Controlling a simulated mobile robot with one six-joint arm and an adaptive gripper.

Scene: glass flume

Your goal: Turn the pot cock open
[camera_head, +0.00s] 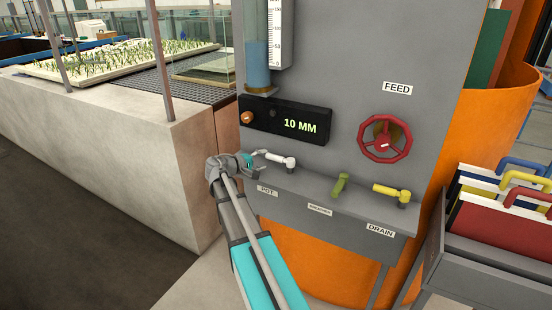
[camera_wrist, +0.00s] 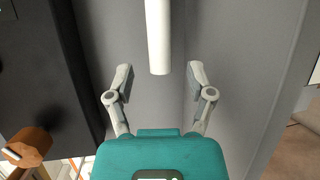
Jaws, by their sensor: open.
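The pot cock's white lever (camera_head: 276,158) sits on the sloped ledge above the POT label (camera_head: 268,190), pointing left and slightly back. My gripper (camera_head: 248,161) is just off the lever's left end. In the wrist view the lever (camera_wrist: 158,38) comes down from the top as a white bar. Its end lies between and just beyond the open fingers of my gripper (camera_wrist: 159,82), with a gap on each side. I see no contact. The cock's base is hidden in the wrist view.
A green lever (camera_head: 339,186) and the yellow DRAIN lever (camera_head: 391,193) stand to the right. The red FEED wheel (camera_head: 384,136) is above them. The dark readout box (camera_head: 287,120), showing 10 MM, with its orange knob (camera_wrist: 32,144), is close to my gripper. A concrete wall (camera_head: 120,150) is left.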

